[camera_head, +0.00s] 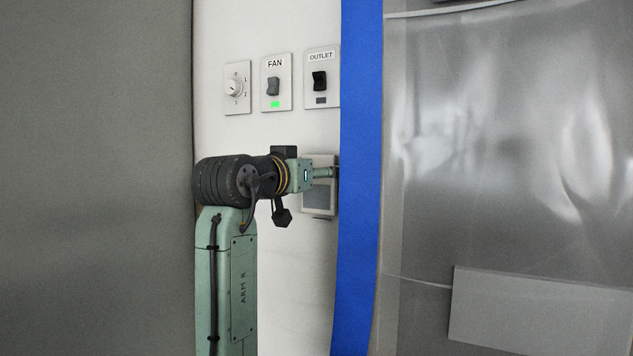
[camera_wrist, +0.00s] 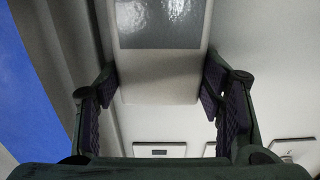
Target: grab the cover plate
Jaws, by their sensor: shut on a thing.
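The cover plate (camera_head: 319,200) is a pale rectangular plate with a grey panel, on the white wall below the outlet switch. My gripper (camera_head: 328,172) reaches it from the left in the head view and partly hides its upper part. In the wrist view, the cover plate (camera_wrist: 160,78) lies between the two fingers of my gripper (camera_wrist: 160,88), which are shut on its sides. The plate appears still against or very close to the wall; any gap behind it cannot be made out.
Above are a dial (camera_head: 237,88), a FAN switch (camera_head: 276,83) with a green light, and an OUTLET switch (camera_head: 321,78). A blue vertical strip (camera_head: 359,180) stands close on the right, before a translucent sheet (camera_head: 500,140). A grey panel (camera_head: 95,180) fills the left.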

